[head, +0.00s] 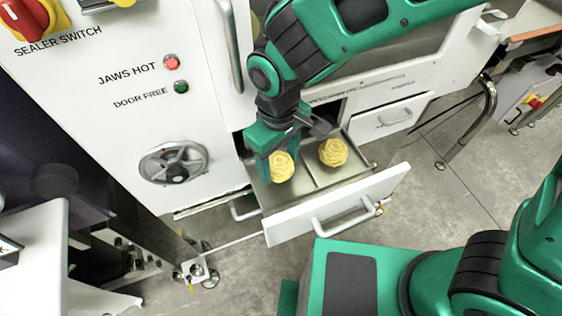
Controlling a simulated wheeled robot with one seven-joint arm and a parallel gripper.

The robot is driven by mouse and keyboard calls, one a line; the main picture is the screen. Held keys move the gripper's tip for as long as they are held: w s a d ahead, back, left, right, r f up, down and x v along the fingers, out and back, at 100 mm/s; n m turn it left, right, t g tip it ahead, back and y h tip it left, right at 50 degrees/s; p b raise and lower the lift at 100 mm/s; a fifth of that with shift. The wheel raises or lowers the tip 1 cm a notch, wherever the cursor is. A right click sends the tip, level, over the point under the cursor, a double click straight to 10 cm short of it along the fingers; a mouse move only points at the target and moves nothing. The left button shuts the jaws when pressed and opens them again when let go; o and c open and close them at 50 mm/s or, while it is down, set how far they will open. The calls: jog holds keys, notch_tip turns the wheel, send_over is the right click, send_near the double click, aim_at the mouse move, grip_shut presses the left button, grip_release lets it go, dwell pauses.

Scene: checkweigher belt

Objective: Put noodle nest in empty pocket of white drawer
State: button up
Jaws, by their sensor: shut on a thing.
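The white drawer (335,207) is pulled open and has a grey metal inside split into pockets by a divider. A yellow noodle nest (333,152) sits in the right pocket. A second yellow noodle nest (281,167) is at my gripper (277,164), over or in the left pocket. My gripper is shut on this nest and points down into the drawer. Its fingers hide part of the nest and of the left pocket. I cannot tell whether the held nest touches the pocket floor.
A white cabinet with a round handwheel (174,163) and a red lit lamp (171,63) stands at the left. A closed drawer (392,117) is at the right. Open grey floor (440,205) lies right of the open drawer.

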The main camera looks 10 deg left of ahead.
jog(key=shift+f, duration=0.75)
jog(key=shift+w+f, duration=0.2)
jog(key=shift+f, duration=0.2)
jog(key=shift+d+f, duration=0.1)
jog(key=shift+f, duration=0.05)
jog(key=o, duration=1.1)
notch_tip(320, 180, up, 12)
